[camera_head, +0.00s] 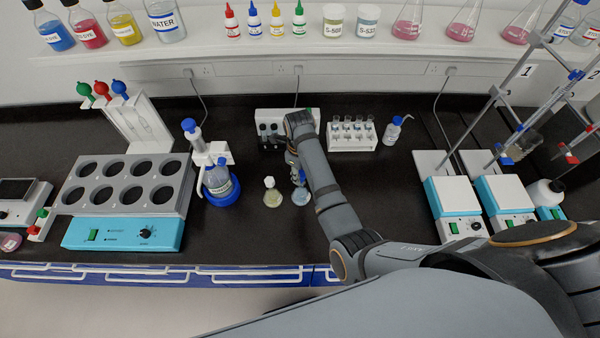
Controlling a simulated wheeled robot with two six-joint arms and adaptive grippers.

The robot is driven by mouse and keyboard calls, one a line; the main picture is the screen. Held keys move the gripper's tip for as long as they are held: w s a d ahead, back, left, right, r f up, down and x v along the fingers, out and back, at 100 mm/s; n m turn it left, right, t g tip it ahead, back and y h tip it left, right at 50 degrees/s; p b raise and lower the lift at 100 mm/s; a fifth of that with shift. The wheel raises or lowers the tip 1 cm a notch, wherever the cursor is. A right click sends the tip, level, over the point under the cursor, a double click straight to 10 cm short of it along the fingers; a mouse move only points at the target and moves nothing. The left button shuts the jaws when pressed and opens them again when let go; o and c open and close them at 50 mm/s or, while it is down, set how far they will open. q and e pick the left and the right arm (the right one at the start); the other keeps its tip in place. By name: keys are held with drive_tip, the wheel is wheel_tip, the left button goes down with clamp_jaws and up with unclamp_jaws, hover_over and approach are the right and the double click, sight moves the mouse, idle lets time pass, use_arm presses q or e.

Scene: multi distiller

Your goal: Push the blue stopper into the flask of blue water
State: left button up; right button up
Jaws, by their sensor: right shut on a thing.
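The flask of blue water (301,197) is a small round clear flask with pale blue liquid. It stands on the black bench near the middle of the view. The blue stopper (299,179) shows as a small blue patch at the flask's neck, partly hidden by my right gripper. My right gripper (294,165) points down right above the flask and is shut on the blue stopper. The arm hides the fingertips in part, so how deep the stopper sits cannot be told. My left gripper is not in view.
A flask with a white stopper (272,193) stands close left of the blue-water flask. Hotplates (455,205) stand to the right.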

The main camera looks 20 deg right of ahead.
drive_tip(key=shift+f+b, duration=0.3)
drive_tip(key=shift+f, duration=0.45)
drive_tip(key=o, duration=0.8)
drive_tip(key=shift+r, duration=0.1)
